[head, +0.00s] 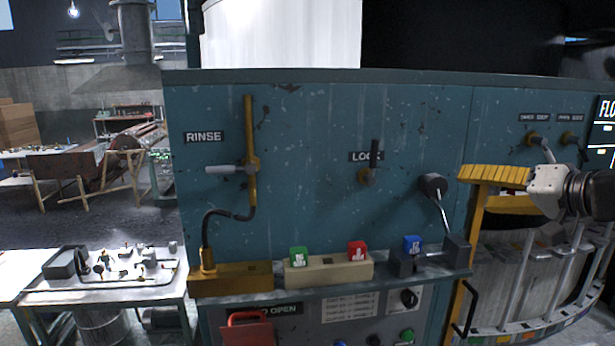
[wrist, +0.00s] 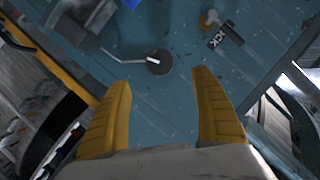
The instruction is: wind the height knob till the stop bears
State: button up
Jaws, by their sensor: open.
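No knob that I can see carries a readable height label, so I cannot tell which part is the height knob or its stop. A black round-headed lever (head: 432,185) on a pale rod stands at the right of the teal panel. In the wrist view its dark round head (wrist: 160,62) shows beyond the gap between my fingertips. My gripper (head: 474,190), with yellow fingers, is open and empty at the right, apart from the lever; both fingers also show in the wrist view (wrist: 160,80).
The panel bears a RINSE valve (head: 245,168), a LOCK handle (head: 372,165) and two small knobs at upper right (head: 535,138). A ledge below holds a cream block (head: 328,272) with green and red tags. A curved rail frame (head: 545,320) stands below my arm.

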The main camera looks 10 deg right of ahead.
aim_at(439, 189)
jog(key=w+a+f+n+t, duration=0.1)
jog(key=w, duration=0.2)
jog(key=w+a+f+n+t+h, duration=0.1)
jog(key=w+n, duration=0.1)
jog(key=w, duration=0.2)
jog(key=w+a+f+n+t+h, duration=0.1)
jog(key=w+n, duration=0.1)
jog(key=w, duration=0.1)
jog(key=shift+w+f+t, duration=0.15)
jog(key=shift+w+t, duration=0.2)
jog(key=shift+t, duration=0.05)
jog(key=c, duration=1.2)
